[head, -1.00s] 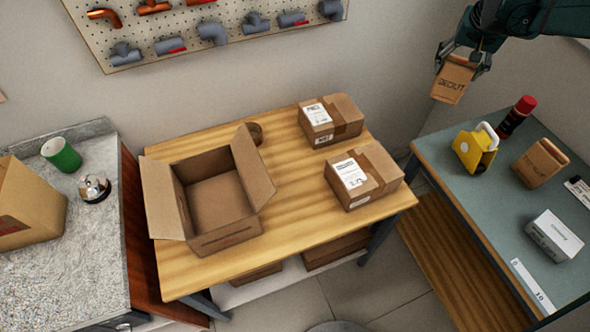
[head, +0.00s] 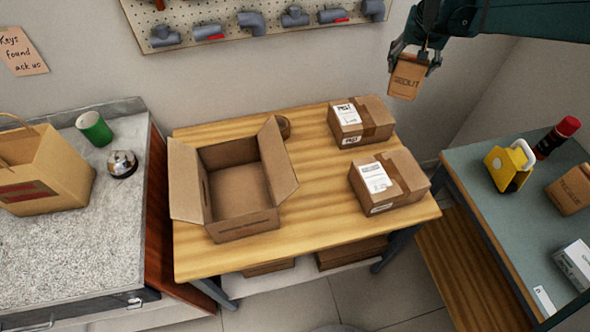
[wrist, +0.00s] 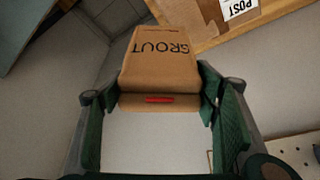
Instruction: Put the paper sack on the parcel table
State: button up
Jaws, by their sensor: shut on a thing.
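A small brown paper sack (head: 405,80) printed with dark lettering hangs in my gripper (head: 415,58) at the upper right of the head view. The gripper is shut on the sack's top and holds it in the air, in front of the wall. In the wrist view the sack (wrist: 158,62) reads "GROUT" and sits between the fingers (wrist: 160,100). The wooden table (head: 325,215) with parcels on it stands in the middle of the head view, below and left of the sack.
An open carton (head: 235,224) fills the table's left part. Bare wood lies between. A grey-green bench (head: 490,205) at right holds another sack (head: 570,190) and a yellow item (head: 508,168).

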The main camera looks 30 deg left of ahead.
jog(key=s+a+f+n, duration=0.15)
jog(key=s+a, duration=0.35)
jog(key=a, duration=0.5)
jog(key=s+a+f+n+y+b, duration=0.1)
jog(key=s+a+f, duration=0.1)
jog(key=s+a, duration=0.65)
jog(key=s+a+f+n, duration=0.1)
jog(key=s+a, duration=0.2)
jog(key=a, duration=1)
jog(key=s+a+f+n, duration=0.1)
jog(key=s+a+f, duration=0.1)
jog(key=s+a, duration=0.8)
jog(key=s+a+f+n+g+y+b, duration=0.1)
jog(key=s+a+f+n, duration=0.1)
jog(key=s+a, duration=0.9)
jog(key=s, duration=0.4)
jog(key=shift+s, duration=0.4)
jog(key=shift+f, duration=0.15)
notch_tip(320, 180, down, 6)
jog(key=b, duration=0.1)
jog(key=shift+b, duration=0.35)
jog(key=shift+f, duration=0.15)
jog(key=shift+f+b, duration=0.4)
jog(key=shift+f, duration=1.4)
jog(key=shift+f, duration=0.15)
